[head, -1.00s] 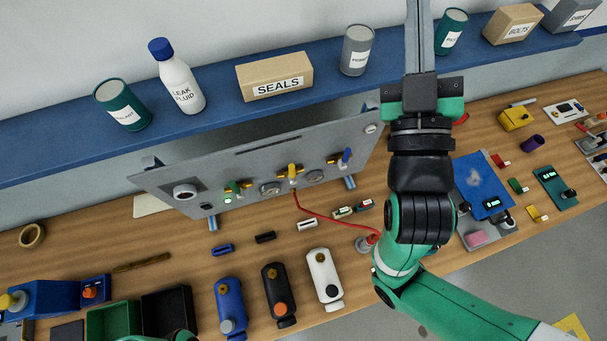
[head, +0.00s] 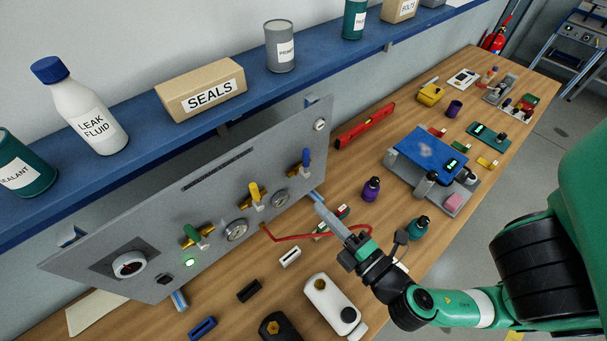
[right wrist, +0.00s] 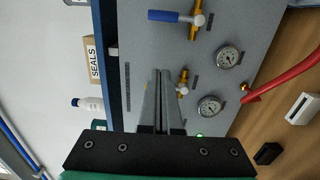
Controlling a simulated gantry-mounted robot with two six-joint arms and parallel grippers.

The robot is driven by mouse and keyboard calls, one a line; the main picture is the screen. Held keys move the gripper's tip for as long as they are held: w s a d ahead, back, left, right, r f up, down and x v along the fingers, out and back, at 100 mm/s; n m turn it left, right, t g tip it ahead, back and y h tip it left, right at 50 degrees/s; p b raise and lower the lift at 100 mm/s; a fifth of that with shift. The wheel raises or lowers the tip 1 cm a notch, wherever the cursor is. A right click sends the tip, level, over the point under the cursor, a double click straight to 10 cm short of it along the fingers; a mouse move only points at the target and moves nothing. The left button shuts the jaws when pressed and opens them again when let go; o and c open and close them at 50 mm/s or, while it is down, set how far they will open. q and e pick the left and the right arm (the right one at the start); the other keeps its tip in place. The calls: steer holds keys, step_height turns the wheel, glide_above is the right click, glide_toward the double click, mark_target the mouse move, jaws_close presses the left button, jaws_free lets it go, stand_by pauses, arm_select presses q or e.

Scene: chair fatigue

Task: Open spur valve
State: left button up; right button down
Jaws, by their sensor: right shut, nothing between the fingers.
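A grey panel (head: 110,262) carries three brass valves: one with a green handle (head: 194,233), one with a yellow handle (head: 253,192) and one with a blue handle (head: 306,157). I cannot read which is the spur valve. The blue handle (right wrist: 163,16) stands crosswise to its brass body in the right wrist view. My right gripper (head: 320,207) is shut and empty, in front of the panel's lower right. In the right wrist view its fingers (right wrist: 163,73) partly cover the middle valve (right wrist: 183,82). My left gripper is out of view.
Two gauges (head: 236,230) sit between the valves. A red hose (head: 310,236) runs from the panel below my right gripper. A blue shelf (head: 145,116) with bottles and boxes overhangs the panel. White (head: 330,302) and black devices lie on the bench in front.

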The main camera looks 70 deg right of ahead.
mark_target(306, 163)
steer(key=w+d+p, duration=0.2)
steer(key=w+d, duration=0.5)
steer(key=d, duration=0.2)
steer(key=shift+d, duration=0.15)
stand_by(0.4)
steer(key=shift+w+r, duration=0.1)
steer(key=shift+w, duration=0.05)
